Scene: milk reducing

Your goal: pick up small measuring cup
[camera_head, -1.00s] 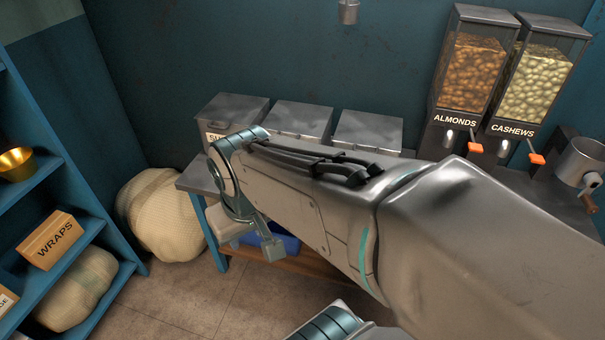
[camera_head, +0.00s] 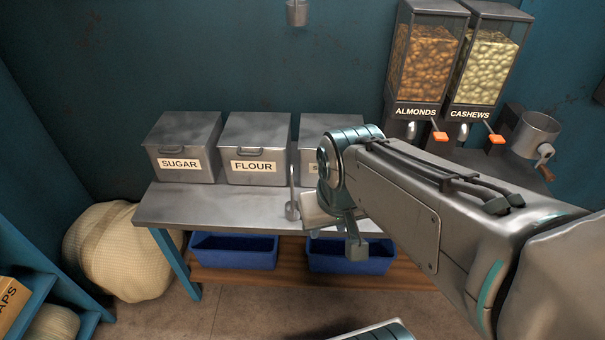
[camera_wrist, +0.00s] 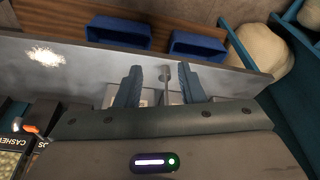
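A small grey metal measuring cup (camera_head: 292,211) with a thin upright handle shows near the front edge of the metal table (camera_head: 200,208), in front of the flour and third bins. In the wrist view the cup (camera_wrist: 166,75) shows between my two finger tips, with its handle running down toward the palm. My gripper (camera_wrist: 161,68) is open, with a clear gap on both sides of the handle. In the head view my arm's end is just right of the cup, and my fingers are mostly hidden. I cannot tell how far beyond the fingertips the cup is.
Sugar (camera_head: 183,147) and flour (camera_head: 255,148) bins and a partly hidden third bin (camera_head: 310,130) line the table's back. Blue tubs (camera_head: 234,252) sit on the shelf below. Almond (camera_head: 424,60) and cashew (camera_head: 487,65) dispensers stand right. Another metal cup (camera_head: 297,12) shows high on the wall.

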